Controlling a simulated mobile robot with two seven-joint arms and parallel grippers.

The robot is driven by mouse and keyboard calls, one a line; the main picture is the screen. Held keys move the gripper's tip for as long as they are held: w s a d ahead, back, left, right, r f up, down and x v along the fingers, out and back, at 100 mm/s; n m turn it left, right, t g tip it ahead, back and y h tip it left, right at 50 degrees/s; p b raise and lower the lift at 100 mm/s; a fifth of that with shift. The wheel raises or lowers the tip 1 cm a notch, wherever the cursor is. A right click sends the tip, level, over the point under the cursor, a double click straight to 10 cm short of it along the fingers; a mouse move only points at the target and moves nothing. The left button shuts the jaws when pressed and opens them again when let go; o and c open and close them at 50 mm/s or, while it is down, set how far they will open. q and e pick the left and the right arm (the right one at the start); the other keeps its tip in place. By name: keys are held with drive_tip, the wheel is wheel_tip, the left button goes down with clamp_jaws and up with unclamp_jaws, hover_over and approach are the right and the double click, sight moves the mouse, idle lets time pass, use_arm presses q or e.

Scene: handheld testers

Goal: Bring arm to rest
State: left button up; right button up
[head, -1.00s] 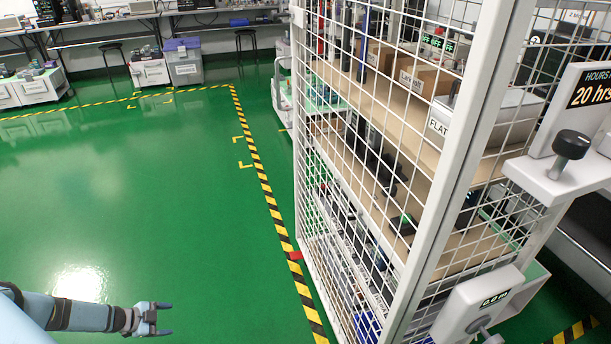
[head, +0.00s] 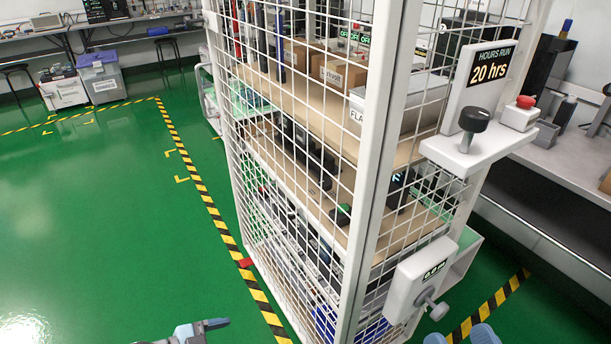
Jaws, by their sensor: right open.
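My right gripper (head: 463,336) shows at the bottom edge, right of centre, as two light-blue fingertips set apart. It is open with nothing visible between the tips, and the rest of it is below the picture. My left gripper (head: 203,334) shows at the bottom edge, left of centre, over the green floor. Only its upper part and one dark-tipped finger show, so its opening is cut off. No held thing is visible in either gripper.
A white wire-mesh cage (head: 300,170) with stocked shelves stands close ahead. A shelf with a black knob (head: 473,120), an hours panel (head: 490,68) and a red button (head: 525,102) juts from it. A lower meter box (head: 420,279) also protrudes. Green floor (head: 100,220) lies open left.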

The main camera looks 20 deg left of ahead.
use_arm(q)
drive_tip(key=s+d+r+h, duration=0.15)
drive_tip(key=d+r, duration=0.25)
drive_tip(key=r, duration=0.4)
drive_tip(key=s+d+r, duration=0.2)
drive_tip(key=d+r, duration=0.1)
drive_tip(key=r, duration=0.4)
drive_tip(key=w+d+r+n+t+y, duration=0.2)
drive_tip(key=w+d+r+n+t, duration=0.2)
drive_tip(key=d+r+n+t, duration=0.4)
drive_tip(key=s+a+r+n+g+y+p, duration=0.1)
drive_tip(key=s+a+r+g+y+p, duration=0.2)
drive_tip(key=p, duration=3.5)
drive_tip(key=a+r+g+y, duration=0.3)
drive_tip(key=a+r+g, duration=0.1)
drive_tip(key=shift+s+a, duration=0.3)
use_arm(e)
drive_tip(key=s+d+r+g+h, duration=0.4)
drive_tip(key=d+r+g+h, duration=0.2)
drive_tip(key=d, duration=0.2)
drive_tip(key=shift+r+g, duration=0.3)
